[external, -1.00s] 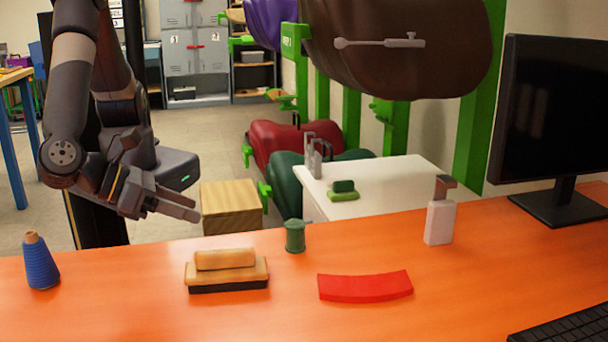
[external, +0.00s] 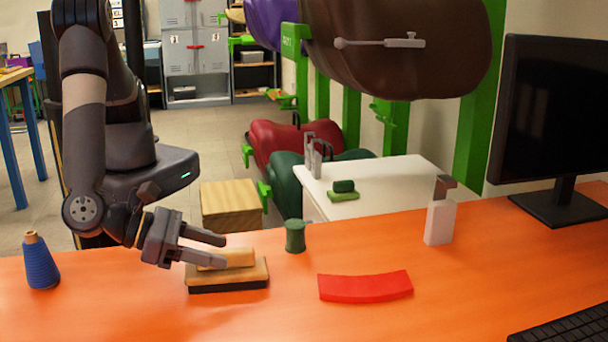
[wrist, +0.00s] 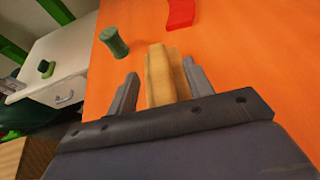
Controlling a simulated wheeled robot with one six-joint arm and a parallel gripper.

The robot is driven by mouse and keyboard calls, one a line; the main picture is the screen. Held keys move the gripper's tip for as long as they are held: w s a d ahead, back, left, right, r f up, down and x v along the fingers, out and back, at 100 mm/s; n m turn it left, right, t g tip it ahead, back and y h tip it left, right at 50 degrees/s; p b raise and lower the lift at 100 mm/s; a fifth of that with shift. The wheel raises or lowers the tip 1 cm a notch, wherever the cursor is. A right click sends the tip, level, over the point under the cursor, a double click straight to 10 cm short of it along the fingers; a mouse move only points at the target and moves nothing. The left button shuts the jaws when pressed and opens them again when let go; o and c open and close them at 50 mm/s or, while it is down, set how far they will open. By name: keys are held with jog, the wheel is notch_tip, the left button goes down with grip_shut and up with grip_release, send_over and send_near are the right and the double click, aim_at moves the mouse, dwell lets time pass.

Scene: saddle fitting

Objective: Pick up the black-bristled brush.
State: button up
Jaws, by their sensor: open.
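The black-bristled brush (external: 228,274) lies on the orange table, bristles down, with a wooden body and a raised wooden grip block on top. In the wrist view the wooden grip of the brush (wrist: 166,75) stands between the two fingers of my gripper (wrist: 160,90), with a gap visible on the right side. The lower part of the brush and its bristles are hidden in the wrist view.
A green spool (external: 295,236) stands just right of and behind the brush. A red curved piece (external: 365,286) lies to the right. A blue thread cone (external: 41,262) stands at the left. A white bottle (external: 440,222), monitor (external: 552,110) and keyboard (external: 565,322) are further right.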

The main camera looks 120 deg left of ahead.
jog(key=x, duration=0.2)
jog(key=shift+w+a+f, duration=0.15)
jog(key=shift+w+a, duration=0.05)
jog(key=shift+a, duration=0.05)
jog(key=shift+c, duration=0.2)
grip_shut()
